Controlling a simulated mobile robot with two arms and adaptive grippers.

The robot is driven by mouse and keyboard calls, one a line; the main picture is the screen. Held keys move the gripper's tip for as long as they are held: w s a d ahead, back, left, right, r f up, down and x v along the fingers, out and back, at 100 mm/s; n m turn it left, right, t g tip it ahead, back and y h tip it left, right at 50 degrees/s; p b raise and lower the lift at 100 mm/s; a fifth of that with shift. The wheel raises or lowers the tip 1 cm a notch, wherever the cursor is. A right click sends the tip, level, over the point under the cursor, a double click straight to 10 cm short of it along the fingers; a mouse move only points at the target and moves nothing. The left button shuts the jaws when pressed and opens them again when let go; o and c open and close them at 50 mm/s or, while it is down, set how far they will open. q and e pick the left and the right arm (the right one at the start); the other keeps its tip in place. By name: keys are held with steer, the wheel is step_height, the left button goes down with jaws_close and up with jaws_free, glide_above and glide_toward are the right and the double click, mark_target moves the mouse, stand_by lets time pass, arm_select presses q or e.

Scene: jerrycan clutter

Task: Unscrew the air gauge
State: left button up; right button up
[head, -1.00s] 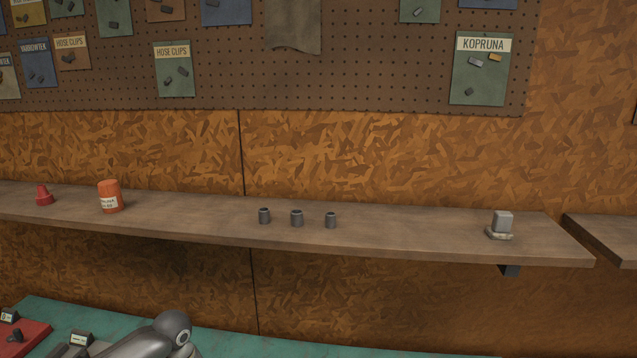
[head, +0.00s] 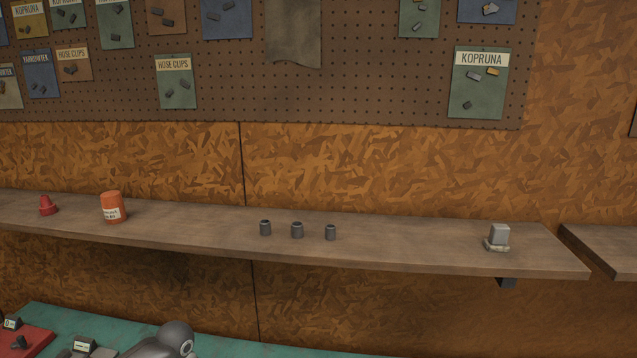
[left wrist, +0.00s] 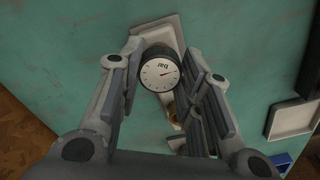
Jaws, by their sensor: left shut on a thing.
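The air gauge (left wrist: 160,73) has a round white dial with a dark rim and a red needle. It sits between the fingers of my left gripper (left wrist: 158,58) in the left wrist view, and the gripper is shut on it. A brassy fitting (left wrist: 172,108) shows just below the dial, partly hidden by the right finger. A pale block or plate lies behind the gauge on the green surface. The gauge is not visible in the head view, where only a grey part of my arm shows at the bottom. My right gripper is in neither view.
Below is a green worktop (head: 110,328) with a red tray (head: 30,342). A pale tray (left wrist: 290,119) lies right of the gripper.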

arm_select(q)
steer(key=shift+r+n+p, duration=0.15)
steer(key=shift+n+p, duration=1.65)
steer(key=shift+p, duration=0.35)
steer(key=shift+n+p, duration=0.55)
steer(key=shift+n, duration=0.05)
steer(key=shift+n+p, duration=0.3)
steer(key=shift+p, duration=0.1)
steer(key=shift+n+p, duration=0.65)
steer(key=shift+n, duration=1.65)
